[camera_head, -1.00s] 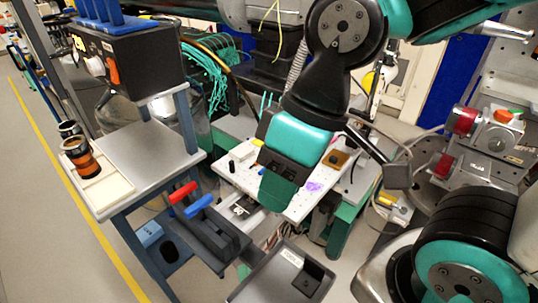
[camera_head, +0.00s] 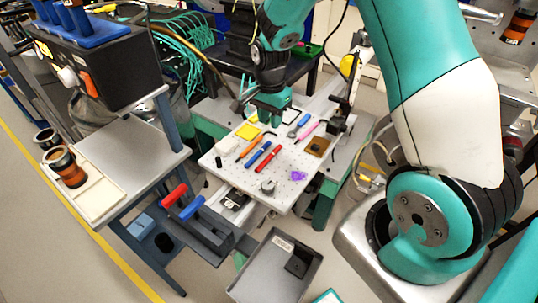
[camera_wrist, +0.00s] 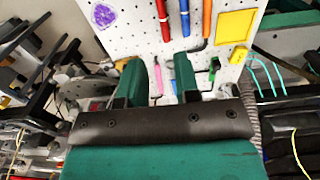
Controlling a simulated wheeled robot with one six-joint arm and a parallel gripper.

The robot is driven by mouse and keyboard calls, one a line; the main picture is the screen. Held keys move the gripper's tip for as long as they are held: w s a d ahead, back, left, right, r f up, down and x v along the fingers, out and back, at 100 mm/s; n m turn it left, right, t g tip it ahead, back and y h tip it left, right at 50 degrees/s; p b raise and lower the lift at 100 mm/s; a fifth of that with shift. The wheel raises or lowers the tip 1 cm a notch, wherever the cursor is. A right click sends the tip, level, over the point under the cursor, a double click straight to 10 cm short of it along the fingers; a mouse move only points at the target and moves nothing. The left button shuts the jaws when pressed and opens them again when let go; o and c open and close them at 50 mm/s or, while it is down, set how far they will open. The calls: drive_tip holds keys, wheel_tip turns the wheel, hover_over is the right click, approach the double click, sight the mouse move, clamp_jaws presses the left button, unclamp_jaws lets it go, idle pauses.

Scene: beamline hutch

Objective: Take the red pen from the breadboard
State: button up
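The red pen (camera_head: 267,159) lies on the white perforated breadboard (camera_head: 226,167), beside a blue pen (camera_head: 258,152) and an orange pen (camera_head: 249,146). My gripper (camera_head: 271,114) is at the far edge of the breadboard, apart from the red pen. In the wrist view the red pen (camera_wrist: 164,20) is at the top, beyond my fingertips. The gripper there (camera_wrist: 158,72) is open, its two green fingers apart with nothing held. A pink pen (camera_wrist: 158,77) shows in the gap below.
On the breadboard also lie a yellow pad (camera_head: 248,131), a purple piece (camera_head: 298,175), a brown-gold square (camera_head: 317,147) and a round grey knob (camera_head: 268,187). A grey tray (camera_head: 262,277) stands in front. A side table (camera_head: 128,150) stands to the left.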

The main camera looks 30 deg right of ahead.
drive_tip(key=p, duration=0.2)
hover_over(269, 156)
wheel_tip(269, 156, down, 9)
drive_tip(key=shift+s+d+r, duration=0.1)
drive_tip(key=shift+s+r, duration=0.05)
drive_tip(key=shift+r, duration=0.05)
drive_tip(key=shift+w+f+p, duration=0.2)
drive_tip(key=shift+f+p, duration=0.7)
drive_tip(key=shift+f, duration=1.7)
drive_tip(key=shift+c, duration=0.4)
clamp_jaws()
